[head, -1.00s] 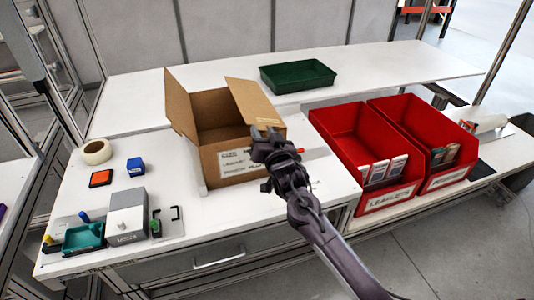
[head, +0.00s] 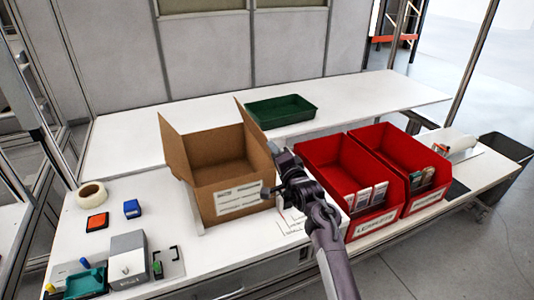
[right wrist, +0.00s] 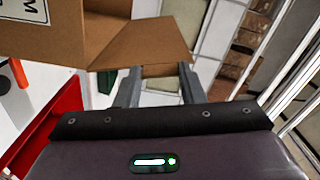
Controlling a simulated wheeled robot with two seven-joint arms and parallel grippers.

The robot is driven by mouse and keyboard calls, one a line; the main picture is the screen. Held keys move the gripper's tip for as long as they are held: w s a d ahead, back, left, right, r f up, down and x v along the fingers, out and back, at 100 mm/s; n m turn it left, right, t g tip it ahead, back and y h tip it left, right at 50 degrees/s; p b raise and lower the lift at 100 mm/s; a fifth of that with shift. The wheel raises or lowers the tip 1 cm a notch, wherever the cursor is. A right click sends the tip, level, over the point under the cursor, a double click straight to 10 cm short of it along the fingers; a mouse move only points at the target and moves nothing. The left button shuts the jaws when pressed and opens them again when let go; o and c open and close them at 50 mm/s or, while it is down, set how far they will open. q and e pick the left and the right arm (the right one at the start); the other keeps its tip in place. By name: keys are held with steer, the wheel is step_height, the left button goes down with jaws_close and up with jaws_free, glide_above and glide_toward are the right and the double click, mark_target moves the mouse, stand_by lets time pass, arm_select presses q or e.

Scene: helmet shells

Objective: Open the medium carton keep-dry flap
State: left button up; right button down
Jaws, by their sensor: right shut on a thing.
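The brown cardboard carton (head: 195,208) stands on the white table with its top open and a white label on its front. Its left flap (head: 172,148) stands up and leans outward. Its right flap (head: 257,135) stands up at the right side. My right gripper (head: 273,152) is at the outer right side of the carton, at this flap. In the right wrist view the flap (right wrist: 150,42) reaches between the fingertips of my right gripper (right wrist: 158,72), and they are shut on its edge. The gripper hides part of the carton's right side. My left gripper is not in view.
Two red bins (head: 345,165) with small packets stand close to the right of the carton. A green tray (head: 282,111) lies behind it. A tape roll (head: 91,195), a blue block (head: 132,208) and a grey device (head: 127,258) are on the left. The back table is mostly clear.

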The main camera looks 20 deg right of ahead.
steer(key=d+m+p, duration=0.3)
steer(key=d+m, duration=0.3)
steer(key=m, duration=0.2)
steer(key=shift+f, duration=0.2)
steer(key=shift+w+d, duration=0.1)
stand_by(0.4)
steer(key=c, duration=0.9)
jaws_free()
